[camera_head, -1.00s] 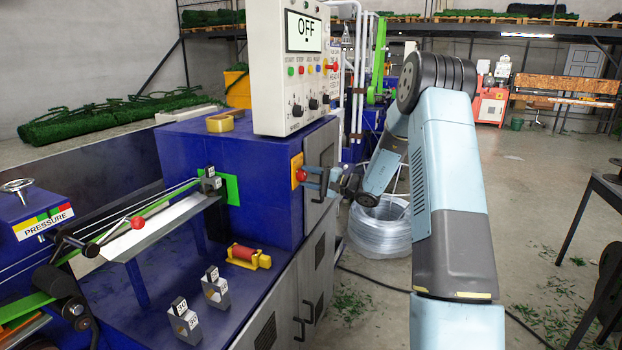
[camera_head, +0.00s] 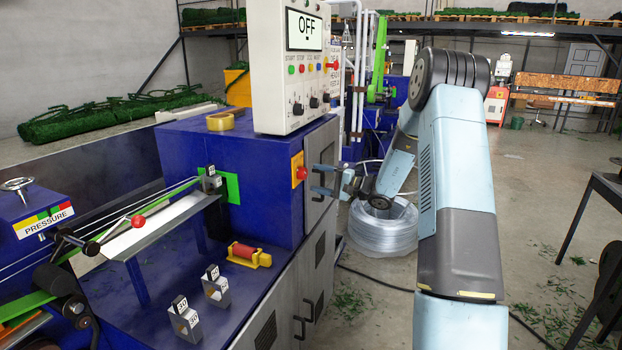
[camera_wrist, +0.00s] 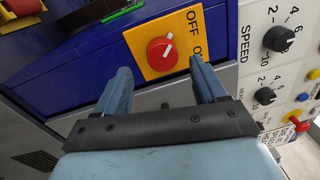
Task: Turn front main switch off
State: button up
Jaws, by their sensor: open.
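The front main switch is a red round knob (camera_head: 301,173) on a yellow-orange plate (camera_head: 295,162), on the right end of the blue machine cabinet. In the wrist view the red knob (camera_wrist: 161,54) has a white pointer mark aimed toward the upper right, near the OFF lettering (camera_wrist: 193,20); the second label is partly hidden by a finger. My gripper (camera_head: 318,180) is open and empty, to the right of the knob and apart from it. In the wrist view my gripper's fingers (camera_wrist: 158,82) stand on both sides below the knob.
A white control panel (camera_head: 290,75) with a display reading OFF stands on the cabinet above the switch. A grey cabinet door (camera_head: 320,160) with a handle is beside the switch. A wire coil (camera_head: 382,228) lies on the floor behind my arm.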

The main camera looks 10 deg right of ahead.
jog(key=v, duration=0.9)
jog(key=shift+s+d+f, duration=0.15)
jog(key=shift+s+d, duration=0.05)
jog(key=s+a+r+n+g+h, duration=0.25)
jog(key=s+a+r+g, duration=0.25)
jog(key=s+a, duration=0.3)
jog(key=s+a+r+n+g+h, duration=0.2)
jog(key=s+a+r+n+g, duration=0.25)
jog(key=s+a, duration=0.4)
jog(key=s+d+r+t+h, duration=0.1)
jog(key=s+r+h, duration=0.1)
jog(key=s, duration=0.5)
jog(key=s+d+r+n+t+h, duration=0.1)
jog(key=s+h, duration=0.3)
jog(key=s, duration=0.4)
jog(key=s+d+r+t+h, duration=0.1)
jog(key=s+d+r+h, duration=0.2)
jog(key=s, duration=0.5)
jog(key=shift+s+d+n+h, duration=0.25)
jog(key=shift+n+h, duration=0.15)
jog(key=shift+h, duration=0.15)
jog(key=shift+s+d+r+t+h, duration=0.3)
jog(key=shift+s+d+t, duration=0.15)
jog(key=shift+t, duration=0.1)
